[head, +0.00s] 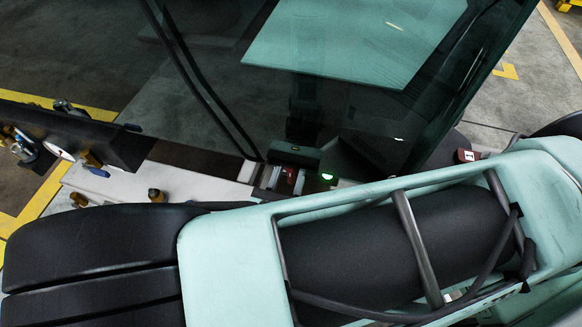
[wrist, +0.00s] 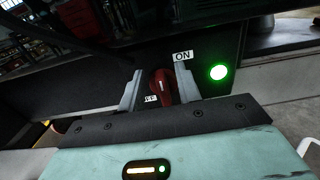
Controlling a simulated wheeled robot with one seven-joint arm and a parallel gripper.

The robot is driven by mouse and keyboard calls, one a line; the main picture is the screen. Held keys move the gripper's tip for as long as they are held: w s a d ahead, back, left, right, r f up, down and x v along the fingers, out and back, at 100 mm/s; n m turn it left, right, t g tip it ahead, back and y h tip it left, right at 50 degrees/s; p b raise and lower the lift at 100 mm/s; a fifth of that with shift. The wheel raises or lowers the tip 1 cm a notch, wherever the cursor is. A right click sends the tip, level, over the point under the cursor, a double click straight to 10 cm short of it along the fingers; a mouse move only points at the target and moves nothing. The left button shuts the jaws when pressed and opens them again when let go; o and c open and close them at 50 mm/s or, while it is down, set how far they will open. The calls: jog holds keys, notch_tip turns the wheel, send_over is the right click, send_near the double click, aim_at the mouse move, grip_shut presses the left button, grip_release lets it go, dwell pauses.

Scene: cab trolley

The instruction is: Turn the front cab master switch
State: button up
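The master switch is a red handle (wrist: 161,86) on a dark panel in the wrist view, with a pale mark on its face. It stands roughly upright in that picture, between an ON label (wrist: 183,56) at upper right and a partly hidden OFF label (wrist: 151,99) at lower left. My gripper (wrist: 158,88) has its two grey fingers apart, one on each side of the handle. A gap shows on the left; contact on the right cannot be told. In the head view the red handle (head: 291,175) is small, just beyond my arm.
A lit green lamp (wrist: 219,72) sits right of the switch; it also shows in the head view (head: 327,177). A dark glass windscreen (head: 330,90) rises behind. Brass-coloured fittings (head: 156,195) and a gauge (head: 60,152) stand at left. A red part marked 1 (head: 467,155) is at right.

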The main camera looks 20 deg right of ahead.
grip_shut()
jog(key=shift+n+p, duration=0.3)
jog(key=shift+p, duration=0.1)
jog(key=shift+a+n+p, duration=0.25)
jog(key=shift+n+p, duration=0.7)
jog(key=shift+n, duration=0.05)
jog(key=f+n+p, duration=0.1)
jog(key=n, duration=0.4)
jog(key=f+n+p, duration=0.1)
jog(key=n, duration=0.4)
jog(key=w+a+f+n+p, duration=0.1)
jog(key=n, duration=0.4)
jog(key=shift+a+p, duration=0.1)
jog(key=shift+p, duration=0.3)
jog(key=shift+n, duration=0.3)
